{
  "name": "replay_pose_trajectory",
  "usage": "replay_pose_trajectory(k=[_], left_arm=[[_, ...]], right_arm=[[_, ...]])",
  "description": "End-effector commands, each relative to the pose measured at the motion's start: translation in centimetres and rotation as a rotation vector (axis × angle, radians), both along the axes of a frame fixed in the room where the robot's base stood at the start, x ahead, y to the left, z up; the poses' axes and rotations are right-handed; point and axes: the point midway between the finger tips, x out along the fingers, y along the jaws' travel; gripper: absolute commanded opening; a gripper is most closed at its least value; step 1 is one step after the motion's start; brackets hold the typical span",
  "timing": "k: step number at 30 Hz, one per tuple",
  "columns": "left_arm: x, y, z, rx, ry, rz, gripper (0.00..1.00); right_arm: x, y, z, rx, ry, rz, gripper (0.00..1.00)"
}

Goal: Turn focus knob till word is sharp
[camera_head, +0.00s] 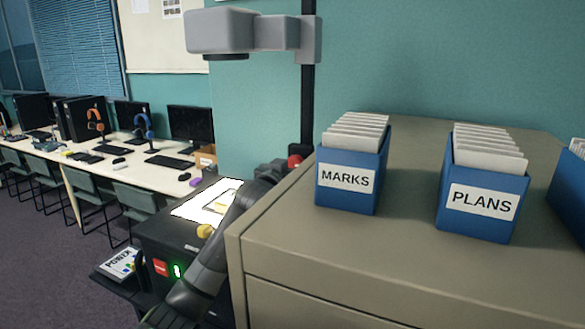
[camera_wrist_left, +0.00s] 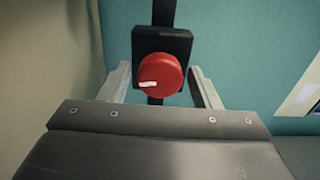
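An overhead projector stands left of the cabinet, with its lit stage (camera_head: 195,208), black post (camera_head: 308,85) and grey head (camera_head: 222,32). The red focus knob (camera_head: 294,161) sits low on the post, partly hidden by the cabinet. In the left wrist view the knob (camera_wrist_left: 160,75) shows face-on with a white mark on a black block (camera_wrist_left: 142,43). My left gripper (camera_head: 272,171) is at the knob. Its fingers (camera_wrist_left: 160,85) are spread on either side of it, with gaps; I cannot tell whether the knob is fully between them. The projected word and my right gripper are not in view.
A beige cabinet (camera_head: 400,255) fills the right, bearing blue card boxes labelled MARKS (camera_head: 348,197) and PLANS (camera_head: 475,225). A desk (camera_head: 135,165) with monitors and chairs runs along the left. A bright panel edge (camera_wrist_left: 305,92) shows at right in the wrist view.

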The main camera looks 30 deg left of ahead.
Motion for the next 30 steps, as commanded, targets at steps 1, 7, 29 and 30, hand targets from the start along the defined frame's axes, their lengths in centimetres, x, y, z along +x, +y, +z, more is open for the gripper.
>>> replay_pose_trajectory(k=[1, 7, 29, 30], left_arm=[[0.0, 0.0, 0.0, 0.000, 0.000, 0.000, 0.50], [0.0, 0.0, 0.0, 0.000, 0.000, 0.000, 0.24], [0.0, 0.1, 0.1, 0.464, 0.027, 0.000, 0.20], [0.0, 0.1, 0.1, 0.475, 0.027, 0.000, 0.20]], right_arm=[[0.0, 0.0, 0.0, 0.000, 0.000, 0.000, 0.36], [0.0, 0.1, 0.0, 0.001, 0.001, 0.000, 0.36], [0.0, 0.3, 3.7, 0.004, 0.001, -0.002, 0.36], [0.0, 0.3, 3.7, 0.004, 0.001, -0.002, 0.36]])
